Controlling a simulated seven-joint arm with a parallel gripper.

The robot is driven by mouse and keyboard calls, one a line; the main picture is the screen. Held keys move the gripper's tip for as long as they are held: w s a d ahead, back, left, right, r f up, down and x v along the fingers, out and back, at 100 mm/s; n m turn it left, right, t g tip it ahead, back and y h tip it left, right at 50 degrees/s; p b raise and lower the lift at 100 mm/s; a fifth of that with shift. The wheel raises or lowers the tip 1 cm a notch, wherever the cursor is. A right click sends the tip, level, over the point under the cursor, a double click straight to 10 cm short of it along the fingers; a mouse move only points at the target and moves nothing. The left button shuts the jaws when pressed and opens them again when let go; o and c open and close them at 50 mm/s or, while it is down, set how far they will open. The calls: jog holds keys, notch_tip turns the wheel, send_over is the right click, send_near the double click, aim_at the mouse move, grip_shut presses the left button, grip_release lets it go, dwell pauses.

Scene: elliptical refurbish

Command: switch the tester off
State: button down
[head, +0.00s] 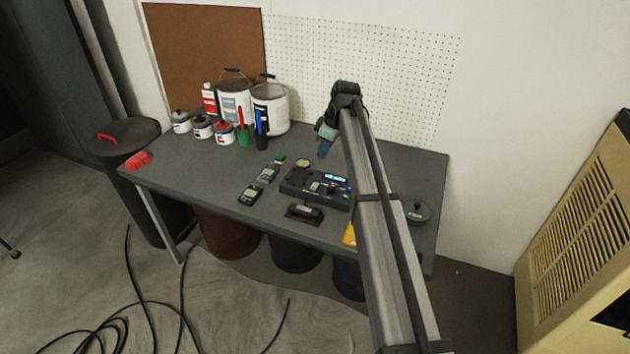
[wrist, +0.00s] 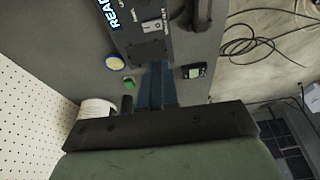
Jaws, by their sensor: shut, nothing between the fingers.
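The tester is a dark box (head: 312,186) on the grey workbench in the head view, with a lit cyan display (head: 335,178). In the wrist view its dark panel (wrist: 150,50) is at the top, and the display (wrist: 114,14) shows large letters starting "READ", cut off by the frame edge. My gripper (head: 323,152) is above the bench behind the tester, apart from it. Its blue fingers (wrist: 156,68) are shut and empty, and point toward the tester's edge in the wrist view.
Handheld meters (head: 250,195) lie left of the tester, and a black object (head: 304,212) sits in front. A round lidded item (head: 417,210) is at right. Paint cans (head: 270,108) and bottles stand at back left. The perforated wall panel (head: 400,75) bounds the rear.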

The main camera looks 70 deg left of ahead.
jog(key=shift+a+f, duration=0.1)
jog(key=shift+f, duration=0.05)
send_near(314, 185)
jog(key=f, duration=0.1)
jog(key=s+f, duration=0.1)
jog(key=f, duration=0.1)
jog(key=s+f, duration=0.1)
jog(key=shift+s+a+f, duration=0.2)
jog(key=shift+a+f, duration=0.05)
jog(key=shift+f, duration=0.85)
jog(key=shift+f, duration=0.2)
jog(key=shift+w+a+r, duration=0.15)
jog(key=shift+w+a, duration=0.35)
jog(key=shift+a, duration=0.05)
jog(key=shift+r, duration=0.1)
jog(key=a+v, duration=0.2)
jog(key=v, duration=1.1)
jog(key=shift+w+r, duration=0.4)
jog(key=shift+r, duration=0.1)
